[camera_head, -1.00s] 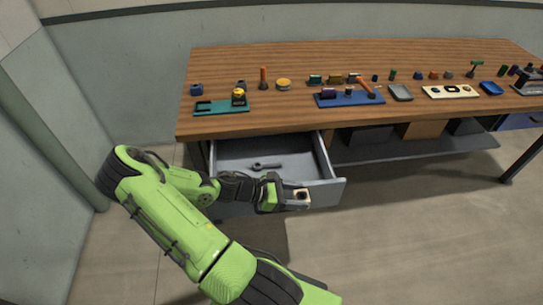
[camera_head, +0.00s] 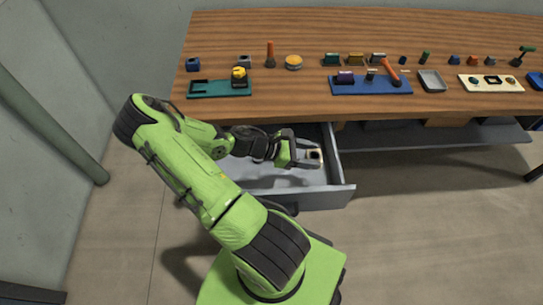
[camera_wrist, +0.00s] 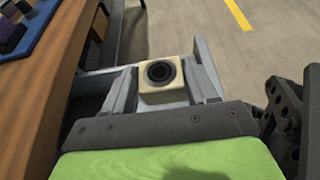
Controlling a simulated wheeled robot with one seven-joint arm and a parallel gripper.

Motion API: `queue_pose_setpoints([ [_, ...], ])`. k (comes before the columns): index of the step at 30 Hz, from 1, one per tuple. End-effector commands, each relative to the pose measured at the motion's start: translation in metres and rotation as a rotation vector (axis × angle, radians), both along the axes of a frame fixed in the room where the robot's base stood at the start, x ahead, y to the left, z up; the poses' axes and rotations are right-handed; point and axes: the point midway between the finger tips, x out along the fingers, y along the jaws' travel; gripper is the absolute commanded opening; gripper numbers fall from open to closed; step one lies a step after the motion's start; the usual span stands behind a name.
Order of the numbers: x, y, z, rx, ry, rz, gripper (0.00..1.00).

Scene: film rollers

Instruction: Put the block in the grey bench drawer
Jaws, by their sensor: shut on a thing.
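The block (camera_wrist: 161,74) is cream with a dark round hole in its face. The grey bench drawer (camera_head: 345,178) is pulled out under the left end of the bench. In the head view my gripper and the block appear over the right part of the open drawer, inside its right wall. The height above the drawer floor is hard to tell. My arm hides much of the drawer's inside. In the wrist view part of the drawer's grey wall (camera_wrist: 207,72) shows beside the block.
The wooden bench top (camera_head: 300,98) lies just behind my gripper. It carries a green tray (camera_head: 215,95), a blue board (camera_head: 345,86), a grey tray (camera_head: 432,80) and several small parts. A lower shelf (camera_head: 440,140) is right of the drawer. The floor in front is clear.

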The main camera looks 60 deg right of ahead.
Motion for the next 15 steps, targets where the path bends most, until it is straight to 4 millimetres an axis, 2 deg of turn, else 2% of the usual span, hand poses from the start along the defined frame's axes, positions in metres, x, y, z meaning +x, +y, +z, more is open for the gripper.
queue_pose_setpoints([
  [9, 0.000, 0.000, -0.044, -0.002, 0.002, 0.000, 0.09],
  [15, 0.000, 0.000, -0.060, -0.002, 0.003, 0.000, 0.09],
])
